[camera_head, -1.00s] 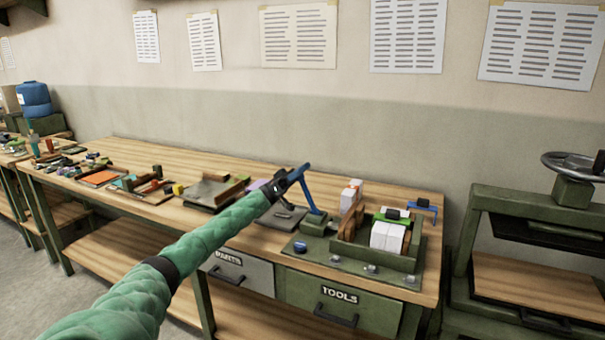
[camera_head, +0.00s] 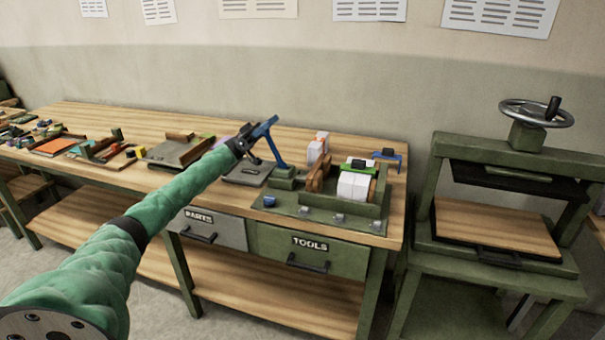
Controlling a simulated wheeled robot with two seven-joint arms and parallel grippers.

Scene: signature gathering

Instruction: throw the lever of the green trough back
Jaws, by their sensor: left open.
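The green trough (camera_head: 318,212) sits at the right end of the wooden bench and holds white paper blocks (camera_head: 354,186) and brown wooden plates. Its blue lever (camera_head: 275,147) rises from a green block at the trough's left end and leans up to the left, with a blue crossbar at its top. My left gripper (camera_head: 253,141) is open at the lever's upper end, on its left side. Whether the fingers touch the lever or stand around it, I cannot tell. My right gripper is not in view.
A green press with a handwheel (camera_head: 536,113) stands right of the bench (camera_head: 130,120). A flat dark tray (camera_head: 178,153) and small parts lie further left. A blue bracket (camera_head: 390,155) stands behind the trough. Drawers (camera_head: 308,250) are below.

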